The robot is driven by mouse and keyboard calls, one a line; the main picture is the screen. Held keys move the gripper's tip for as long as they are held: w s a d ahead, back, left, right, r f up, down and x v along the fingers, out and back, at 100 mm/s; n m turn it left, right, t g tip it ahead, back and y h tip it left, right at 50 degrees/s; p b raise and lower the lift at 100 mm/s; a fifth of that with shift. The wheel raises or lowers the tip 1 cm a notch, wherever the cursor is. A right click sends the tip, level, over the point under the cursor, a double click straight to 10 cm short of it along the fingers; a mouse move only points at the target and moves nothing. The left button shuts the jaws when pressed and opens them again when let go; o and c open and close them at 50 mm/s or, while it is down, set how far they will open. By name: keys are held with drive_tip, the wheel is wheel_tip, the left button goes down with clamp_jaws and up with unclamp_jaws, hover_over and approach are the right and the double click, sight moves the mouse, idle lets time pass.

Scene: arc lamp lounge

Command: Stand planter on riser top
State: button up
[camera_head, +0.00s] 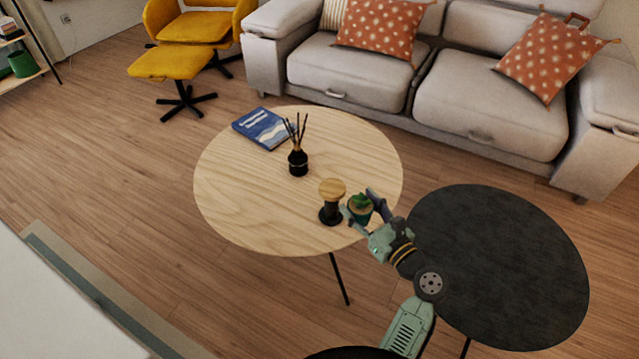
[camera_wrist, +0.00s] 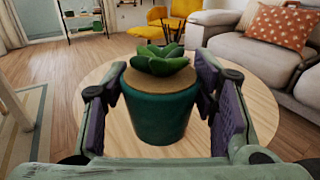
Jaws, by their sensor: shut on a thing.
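The planter (camera_wrist: 161,113) is a dark green pot with brown soil and a green succulent. In the wrist view it stands upright between the two fingers of my gripper (camera_wrist: 163,112), which is shut on its sides. In the head view the planter (camera_head: 361,208) is just right of the riser, near the right edge of the round wooden table (camera_head: 240,215). The riser has a round wooden top (camera_head: 332,189) on a dark spool-shaped stand (camera_head: 330,213). The planter looks apart from the riser top; its height above the table is hard to tell. The wrist view does not show the riser.
A black reed diffuser (camera_head: 298,162) stands behind the riser. A blue book (camera_head: 262,128) lies at the table's back left. A dark round table (camera_head: 500,265) is at the right. A grey sofa (camera_head: 490,90) stands behind. The wooden table's left side is clear.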

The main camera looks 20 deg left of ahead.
drive_tip(key=shift+w+a+r, duration=0.15)
drive_tip(key=shift+w+a, duration=0.1)
drive_tip(key=shift+a, duration=0.15)
drive_tip(key=p, duration=0.2)
hover_over(332, 187)
drive_tip(key=shift+s+f, duration=0.1)
drive_tip(key=shift+f, duration=0.65)
drive_tip(key=shift+f+p, duration=0.3)
drive_tip(key=shift+f, duration=1.45)
drive_tip(key=shift+f, duration=0.2)
drive_tip(key=o, duration=1.5)
drive_tip(key=shift+r, duration=0.1)
